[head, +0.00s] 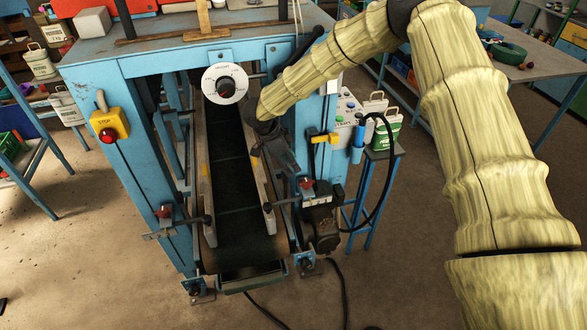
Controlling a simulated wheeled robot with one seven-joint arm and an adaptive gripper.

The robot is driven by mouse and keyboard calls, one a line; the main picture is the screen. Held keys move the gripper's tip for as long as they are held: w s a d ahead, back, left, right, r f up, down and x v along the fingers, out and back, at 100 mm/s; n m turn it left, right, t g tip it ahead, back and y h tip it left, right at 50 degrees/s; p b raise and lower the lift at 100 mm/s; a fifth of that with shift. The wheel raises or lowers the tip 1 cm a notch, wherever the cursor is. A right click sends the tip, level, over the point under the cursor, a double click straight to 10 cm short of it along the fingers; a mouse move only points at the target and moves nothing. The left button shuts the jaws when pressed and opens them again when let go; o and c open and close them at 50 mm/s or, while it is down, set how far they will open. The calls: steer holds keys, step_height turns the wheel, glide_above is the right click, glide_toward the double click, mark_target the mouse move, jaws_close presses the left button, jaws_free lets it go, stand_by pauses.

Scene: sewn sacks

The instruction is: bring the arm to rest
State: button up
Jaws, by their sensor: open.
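My arm, in a pale yellow ribbed sleeve, comes in from the right of the head view and bends down to the left. My gripper (278,158) is dark and hangs over the right side rail of the conveyor. It is open, and I see nothing between its fingers. Its fingertips are small and partly lost against the dark machine parts. Whether it touches the rail, I cannot tell.
A blue machine frame (115,150) stands around the dark conveyor belt (235,190), which is bare. A yellow stop box (109,125) is on its left post. A small blue stand (375,158) with green-and-white containers (386,130) is at right. Floor in front is mostly clear, with cables.

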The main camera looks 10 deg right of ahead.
steer(key=shift+a+r, duration=0.1)
steer(key=shift+r, duration=0.25)
steer(key=s+d+f+n+t, duration=0.1)
steer(key=s+f, duration=0.1)
steer(key=f, duration=0.2)
steer(key=s+d+f+n+t+h, duration=0.1)
steer(key=s+d+f+n, duration=0.1)
steer(key=s+f, duration=0.1)
steer(key=s+d+f+n+t, duration=0.1)
steer(key=s+f+n, duration=0.1)
steer(key=f, duration=0.3)
steer(key=shift+s+d+h, duration=0.3)
steer(key=shift+s+d, duration=0.1)
steer(key=shift+s, duration=0.15)
steer(key=s+d+f+n+y, duration=0.15)
steer(key=s+f+n, duration=0.35)
steer(key=s, duration=0.8)
steer(key=s+f+n+y, duration=0.35)
steer(key=s+f, duration=0.25)
steer(key=s, duration=0.6)
steer(key=s+r+n+g+y, duration=0.1)
steer(key=s+n+g, duration=0.25)
steer(key=s, duration=1.25)
step_height(320, 180, down, 12)
steer(key=b, duration=1.2)
steer(key=shift+d, duration=0.2)
steer(key=shift+t, duration=0.25)
